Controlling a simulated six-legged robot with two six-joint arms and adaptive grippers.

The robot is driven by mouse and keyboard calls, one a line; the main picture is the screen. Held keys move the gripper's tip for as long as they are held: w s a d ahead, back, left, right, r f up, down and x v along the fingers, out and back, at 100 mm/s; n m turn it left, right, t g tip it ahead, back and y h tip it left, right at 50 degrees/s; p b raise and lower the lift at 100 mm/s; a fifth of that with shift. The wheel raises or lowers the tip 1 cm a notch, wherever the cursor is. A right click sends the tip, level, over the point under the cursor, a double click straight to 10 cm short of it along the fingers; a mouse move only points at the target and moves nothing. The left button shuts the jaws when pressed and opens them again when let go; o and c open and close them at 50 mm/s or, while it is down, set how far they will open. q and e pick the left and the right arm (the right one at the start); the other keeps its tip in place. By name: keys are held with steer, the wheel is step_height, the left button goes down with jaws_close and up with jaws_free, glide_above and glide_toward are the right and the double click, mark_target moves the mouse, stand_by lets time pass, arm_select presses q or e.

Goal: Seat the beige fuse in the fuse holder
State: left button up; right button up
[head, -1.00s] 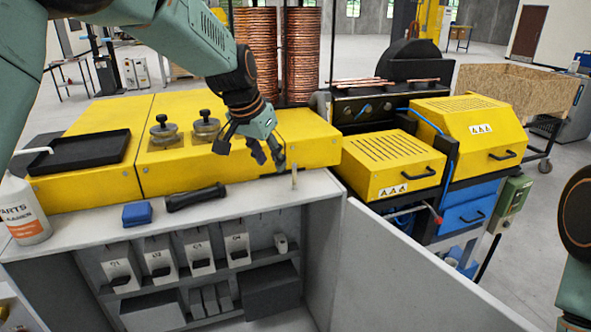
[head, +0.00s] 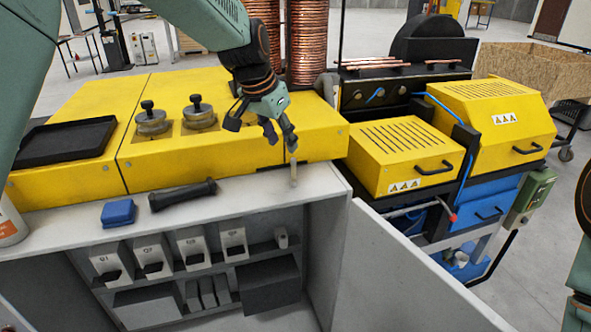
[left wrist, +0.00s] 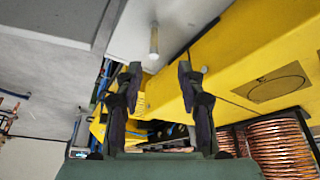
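The beige fuse (head: 293,173) is a small thin cylinder standing upright near the right back of the grey cabinet top, in front of the yellow housing. It also shows in the left wrist view (left wrist: 154,40), beyond the fingertips and roughly between their lines. My left gripper (head: 268,132) is just above and left of the fuse, apart from it. In the left wrist view my left gripper (left wrist: 160,76) has its two dark fingers spread with nothing between them. My right gripper is not in view; only my right arm shows at the right edge. I cannot make out which part is the fuse holder.
A blue block (head: 118,212) and a black handle-like tool (head: 183,194) lie on the cabinet top. Knobbed fittings (head: 152,120) and a black tray (head: 66,141) are on the yellow housing (head: 85,165). Labelled white bins (head: 150,255) stand inside the open cabinet. Copper coils (head: 306,45) stand behind.

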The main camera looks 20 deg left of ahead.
mark_target(292, 160)
arm_select(q)
steer(key=x, duration=0.4)
steer(key=d+p+x, duration=0.1)
steer(key=x, duration=0.1)
steer(key=shift+f, duration=0.2)
steer(key=shift+s, duration=0.1)
steer(key=shift+c, duration=0.3)
steer(key=c, duration=0.6)
jaws_close()
